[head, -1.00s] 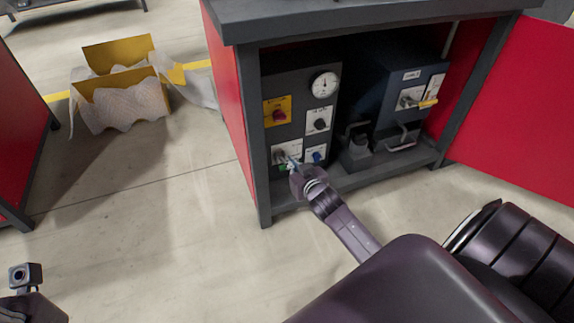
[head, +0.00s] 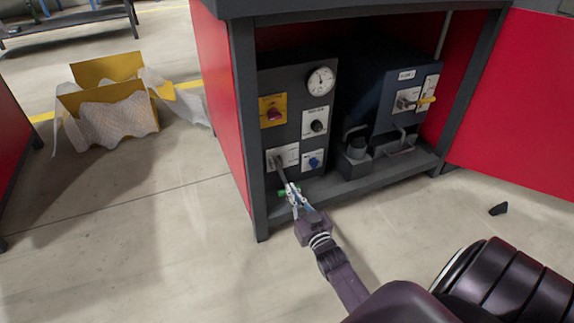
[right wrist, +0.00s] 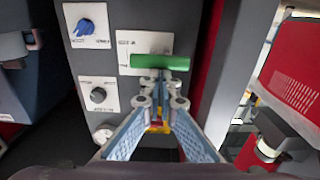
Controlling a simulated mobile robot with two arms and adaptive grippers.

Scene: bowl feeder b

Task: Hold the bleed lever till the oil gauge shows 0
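The bleed lever (head: 281,173) sticks out from a white plate low on the left of the dark control panel (head: 293,137) and slants down and outward. Its green handle (right wrist: 160,62) lies crosswise in the right wrist view. My right gripper (head: 292,194) is at the lever's outer end; in the right wrist view its fingers (right wrist: 160,82) converge at the handle and look shut on it. The round white oil gauge (head: 321,80) is at the panel's top right; its needle is too small to read exactly. My left gripper is out of view.
The panel also carries a red knob on a yellow plate (head: 273,111), a black knob (head: 316,126) and a blue knob (head: 314,162). A blue-grey unit (head: 376,88) stands to the right inside the cabinet. The red door (head: 520,100) is open. A yellow box (head: 107,85) sits on the floor.

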